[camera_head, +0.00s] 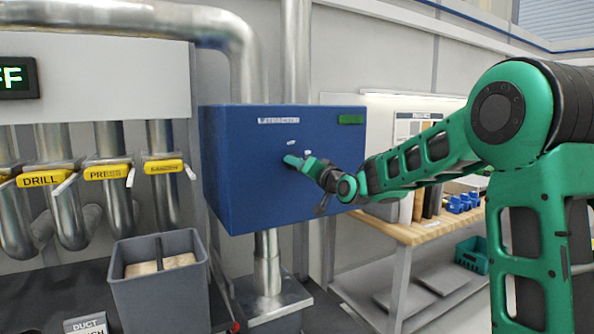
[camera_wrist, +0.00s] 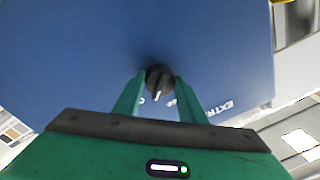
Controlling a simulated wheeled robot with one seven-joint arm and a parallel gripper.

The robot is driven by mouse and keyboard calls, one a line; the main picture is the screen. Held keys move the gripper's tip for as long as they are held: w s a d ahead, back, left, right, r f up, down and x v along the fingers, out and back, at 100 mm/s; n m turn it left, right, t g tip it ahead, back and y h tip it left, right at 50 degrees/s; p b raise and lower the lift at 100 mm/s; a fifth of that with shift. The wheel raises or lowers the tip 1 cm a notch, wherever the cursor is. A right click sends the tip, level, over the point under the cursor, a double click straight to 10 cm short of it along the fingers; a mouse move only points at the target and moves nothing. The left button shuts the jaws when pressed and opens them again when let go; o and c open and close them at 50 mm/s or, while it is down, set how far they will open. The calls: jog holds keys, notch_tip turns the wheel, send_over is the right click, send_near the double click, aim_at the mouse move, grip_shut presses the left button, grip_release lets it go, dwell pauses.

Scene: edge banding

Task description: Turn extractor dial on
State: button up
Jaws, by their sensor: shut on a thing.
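The blue extractor box (camera_head: 240,180) hangs on the pipes in the middle of the head view, with a white label (camera_head: 278,121) and a green panel (camera_head: 351,119) near its top edge. My gripper (camera_head: 291,160) is at the front face of the box. In the wrist view the black extractor dial (camera_wrist: 159,78) has a pale pointer mark and sits between the two green fingertips of my gripper (camera_wrist: 160,84), which is shut on it. My gripper hides the dial in the head view. Part of the box lettering shows beside the right finger in the wrist view.
Duct gates with yellow labels (camera_head: 164,167) line the left wall, above a grey divided bin (camera_head: 163,290). A wooden workbench (camera_head: 415,231) stands behind my arm at right.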

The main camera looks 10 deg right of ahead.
jog(key=shift+m+t+h, duration=0.3)
jog(key=shift+m+h, duration=0.2)
jog(key=shift+m, duration=3.7)
jog(key=shift+d+f+m, duration=0.1)
jog(key=shift+m, duration=0.2)
jog(key=o, duration=1)
jog(key=v, duration=1)
jog(key=shift+s, duration=0.35)
